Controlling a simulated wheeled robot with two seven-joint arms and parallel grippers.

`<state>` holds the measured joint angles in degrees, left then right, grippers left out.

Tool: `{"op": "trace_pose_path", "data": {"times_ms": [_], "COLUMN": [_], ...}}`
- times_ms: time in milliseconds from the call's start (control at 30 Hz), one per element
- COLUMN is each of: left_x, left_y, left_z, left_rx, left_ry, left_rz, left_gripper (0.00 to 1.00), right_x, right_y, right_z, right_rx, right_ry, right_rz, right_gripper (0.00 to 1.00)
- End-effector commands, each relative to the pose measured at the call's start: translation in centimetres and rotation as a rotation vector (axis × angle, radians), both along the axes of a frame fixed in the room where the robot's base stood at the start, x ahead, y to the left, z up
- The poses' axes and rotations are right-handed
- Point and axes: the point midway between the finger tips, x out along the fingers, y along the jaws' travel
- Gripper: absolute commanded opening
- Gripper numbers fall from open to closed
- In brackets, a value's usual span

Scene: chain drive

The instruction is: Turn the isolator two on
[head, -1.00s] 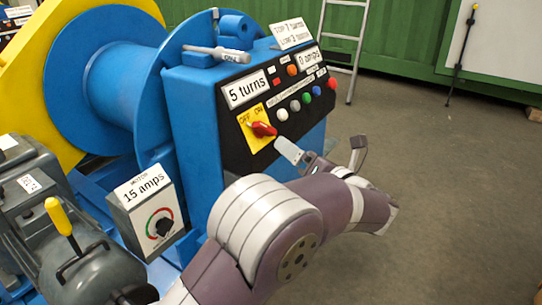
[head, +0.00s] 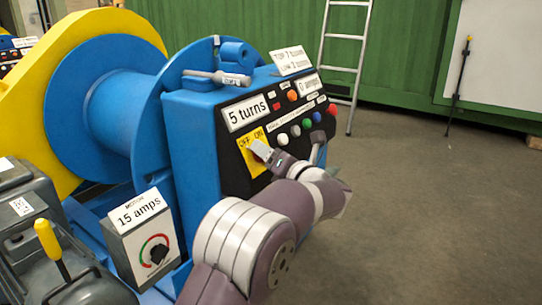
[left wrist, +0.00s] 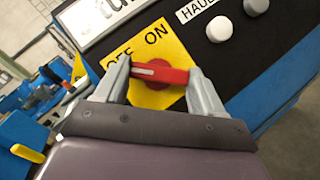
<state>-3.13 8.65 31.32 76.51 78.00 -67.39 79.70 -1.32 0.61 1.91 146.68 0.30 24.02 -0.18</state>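The isolator is a red rotary handle (left wrist: 160,73) on a yellow plate (left wrist: 172,42) marked OFF and ON. In the head view the plate (head: 245,158) sits on the black front of the blue control box, and my gripper hides the handle. My left gripper (left wrist: 160,85) is at the handle, its fingers spread on either side. The handle lies lengthwise across the gap, its ends close to both fingers; I cannot tell whether they touch. In the head view the left gripper (head: 262,150) is against the panel. My right gripper is not in view.
A motor box with a dial (head: 157,252) stands lower left.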

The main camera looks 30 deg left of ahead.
Motion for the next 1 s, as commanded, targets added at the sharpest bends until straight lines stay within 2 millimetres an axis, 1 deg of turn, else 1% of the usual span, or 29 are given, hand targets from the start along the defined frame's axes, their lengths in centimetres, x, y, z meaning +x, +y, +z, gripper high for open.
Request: {"op": "trace_pose_path", "data": {"times_ms": [267, 467, 667, 867, 1000], "left_x": [0.0, -0.1, -0.2, -0.3, -0.4], "left_y": [0.0, 0.0, 0.1, 0.2, 0.2], "left_z": [0.1, 0.5, 1.0, 1.4, 1.6], "left_rx": [0.001, 0.006, 0.015, 0.029, 0.036], "left_ry": [0.012, 0.080, 0.214, 0.384, 0.503], "left_rz": [-0.005, -0.038, -0.104, -0.189, -0.249], "left_gripper": [0.39, 0.39, 0.39, 0.39, 0.39], "right_x": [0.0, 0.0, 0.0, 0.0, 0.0], "right_y": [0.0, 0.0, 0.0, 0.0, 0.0], "right_z": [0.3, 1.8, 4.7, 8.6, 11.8], "right_rx": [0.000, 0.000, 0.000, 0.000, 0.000], "right_ry": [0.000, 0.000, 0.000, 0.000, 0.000], "right_rz": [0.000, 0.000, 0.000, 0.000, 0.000], "right_gripper": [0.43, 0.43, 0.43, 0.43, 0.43]}}
